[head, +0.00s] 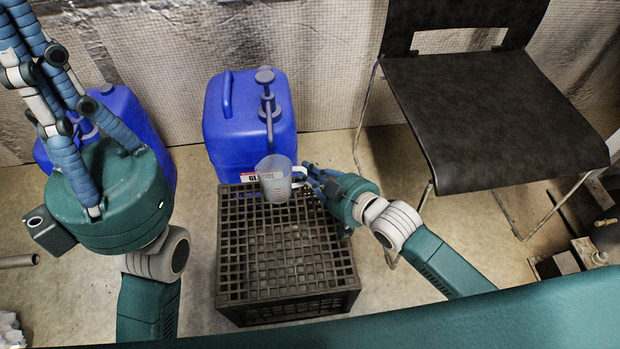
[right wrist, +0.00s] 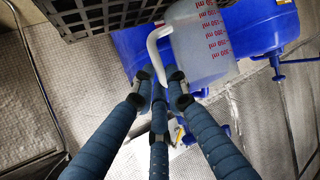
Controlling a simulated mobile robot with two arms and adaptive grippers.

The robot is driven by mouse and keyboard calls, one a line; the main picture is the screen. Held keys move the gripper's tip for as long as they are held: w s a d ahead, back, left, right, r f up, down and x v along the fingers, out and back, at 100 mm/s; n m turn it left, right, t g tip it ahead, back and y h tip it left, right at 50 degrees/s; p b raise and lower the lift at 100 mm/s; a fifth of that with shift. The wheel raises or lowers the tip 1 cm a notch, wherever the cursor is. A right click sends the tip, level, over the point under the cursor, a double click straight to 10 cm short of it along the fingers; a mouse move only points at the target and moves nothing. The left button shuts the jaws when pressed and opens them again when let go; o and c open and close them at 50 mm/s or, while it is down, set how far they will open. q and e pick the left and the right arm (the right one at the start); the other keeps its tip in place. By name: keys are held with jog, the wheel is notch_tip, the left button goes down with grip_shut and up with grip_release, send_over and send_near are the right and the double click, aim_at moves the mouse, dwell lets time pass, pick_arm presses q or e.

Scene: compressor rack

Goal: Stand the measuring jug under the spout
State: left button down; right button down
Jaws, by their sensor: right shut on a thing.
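The measuring jug (head: 274,181) is clear with red markings and a white handle. It is upright over the rear part of the black crate, in front of the blue canister (head: 225,128). Its markings show large in the right wrist view (right wrist: 205,45). The canister's pump spout (head: 268,104) ends just above the jug's mouth in the head view. My right gripper (head: 307,175) is shut on the jug's handle from the right. I cannot tell whether the jug's base touches the crate. My left gripper (head: 45,85) is raised at the upper left, its fingertips cut off.
The black slatted crate (head: 290,262) stands on the floor with a bare top in front. Another blue canister (head: 133,112) is behind my left arm. A black chair (head: 490,115) stands at the right. Small clutter lies at the far right.

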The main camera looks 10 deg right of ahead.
jog(key=shift+f, duration=0.35)
jog(key=shift+r, duration=0.15)
jog(key=c, duration=1.7)
grip_release()
jog(key=shift+c, duration=0.2)
